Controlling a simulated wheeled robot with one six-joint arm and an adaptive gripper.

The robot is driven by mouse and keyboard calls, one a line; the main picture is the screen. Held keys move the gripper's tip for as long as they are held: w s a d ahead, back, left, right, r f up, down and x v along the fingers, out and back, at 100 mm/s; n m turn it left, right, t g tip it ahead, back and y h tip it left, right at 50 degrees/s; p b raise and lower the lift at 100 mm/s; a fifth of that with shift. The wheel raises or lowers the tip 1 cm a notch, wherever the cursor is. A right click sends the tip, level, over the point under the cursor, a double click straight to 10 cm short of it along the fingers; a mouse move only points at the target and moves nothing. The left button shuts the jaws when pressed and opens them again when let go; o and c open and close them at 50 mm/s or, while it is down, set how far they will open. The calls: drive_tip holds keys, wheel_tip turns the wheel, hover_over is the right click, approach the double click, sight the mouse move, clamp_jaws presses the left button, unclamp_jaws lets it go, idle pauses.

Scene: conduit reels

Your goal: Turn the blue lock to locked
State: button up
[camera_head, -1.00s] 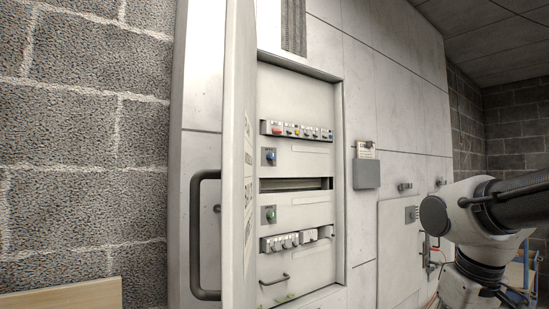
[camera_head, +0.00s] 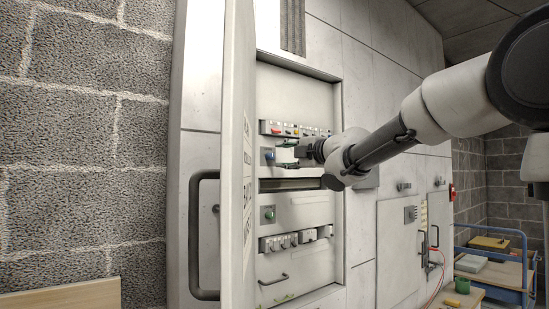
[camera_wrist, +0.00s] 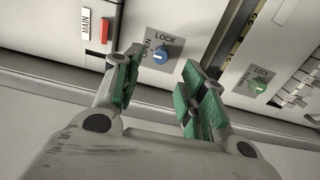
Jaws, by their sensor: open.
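The blue lock (camera_head: 269,155) is a round blue knob on a grey plate inside the open cabinet, below the top row of switches. In the wrist view the blue lock (camera_wrist: 161,54) lies beyond and between the fingertips, its plate lettered LOCK and OPEN. I cannot tell for certain which word its pale mark points to. My gripper (camera_wrist: 161,68) is open with green pads and holds nothing. In the head view my gripper (camera_head: 287,152) is just right of the blue lock, in front of the panel.
A similar green lock (camera_head: 269,214) sits lower on the panel and shows in the wrist view (camera_wrist: 261,84). The cabinet door (camera_head: 238,120) stands open on the left, with a dark handle (camera_head: 204,235). A switch row (camera_head: 284,128) is just above my gripper.

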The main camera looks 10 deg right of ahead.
sight(272, 156)
drive_tip(key=x, duration=0.6)
drive_tip(key=shift+w, duration=0.15)
drive_tip(key=shift+f, duration=0.1)
clamp_jaws()
